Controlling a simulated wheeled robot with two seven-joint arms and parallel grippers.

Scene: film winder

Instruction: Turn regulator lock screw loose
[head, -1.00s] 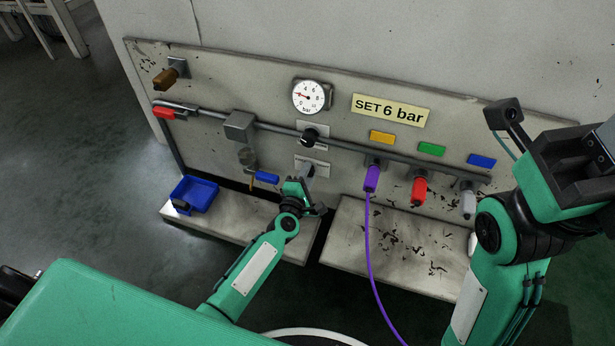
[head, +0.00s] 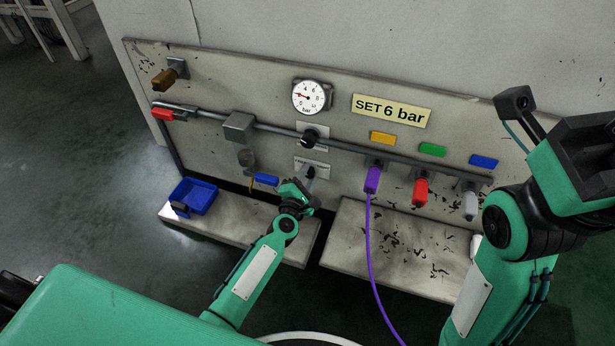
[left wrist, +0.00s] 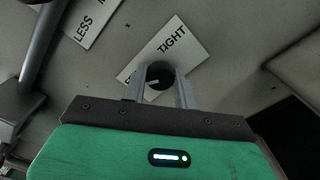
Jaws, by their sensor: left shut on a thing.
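The lock screw is a dark round knob with a pale mark (left wrist: 158,78), below a white plate reading TIGHT (left wrist: 165,52) in the left wrist view. In the head view the screw is mostly hidden behind my left gripper (head: 309,177), below the black regulator knob (head: 309,138). My left gripper is shut on the screw, with one finger on each side (left wrist: 161,92). The gauge (head: 311,96) has its red needle pointing left. My right arm is at the right, and its fingers cannot be made out.
A purple hose plug (head: 372,180), a red plug (head: 420,190) and a grey plug (head: 469,203) hang right of the screw. A blue lever (head: 265,179) is close on the left. A blue tray (head: 193,197) sits on the left ledge.

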